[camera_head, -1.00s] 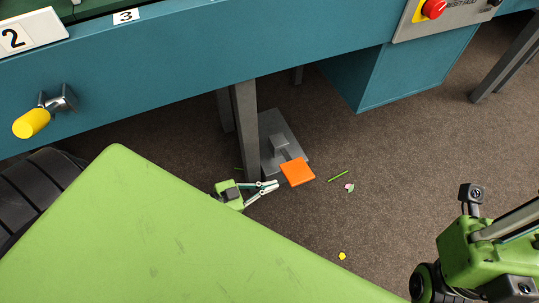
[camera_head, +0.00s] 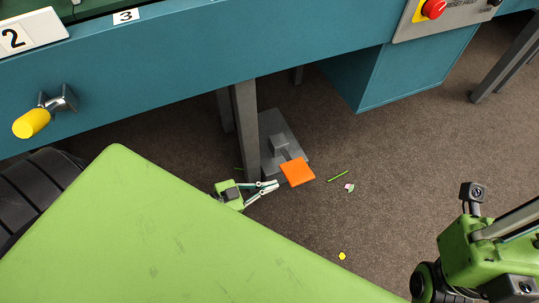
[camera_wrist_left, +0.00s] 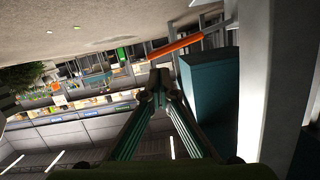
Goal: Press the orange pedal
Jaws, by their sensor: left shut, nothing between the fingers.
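The orange pedal (camera_head: 297,172) is a flat square plate at the front of a grey metal base (camera_head: 285,128) on the floor, under the teal bench. My left gripper (camera_head: 276,185) is low beside the pedal, just left of its near-left edge, with its fingertips shut and empty. In the left wrist view the pedal (camera_wrist_left: 175,45) shows as a thin, tilted orange bar just beyond the closed fingertips (camera_wrist_left: 160,78). I cannot tell whether they touch. Part of my right arm is at the lower right; its fingers are out of view.
A grey bench leg (camera_head: 245,130) stands close left of the pedal and my left gripper. A teal cabinet (camera_head: 400,75) is behind to the right. A green stem (camera_head: 338,176), a pink scrap (camera_head: 349,188) and a yellow bit (camera_head: 342,256) lie on otherwise open brown carpet.

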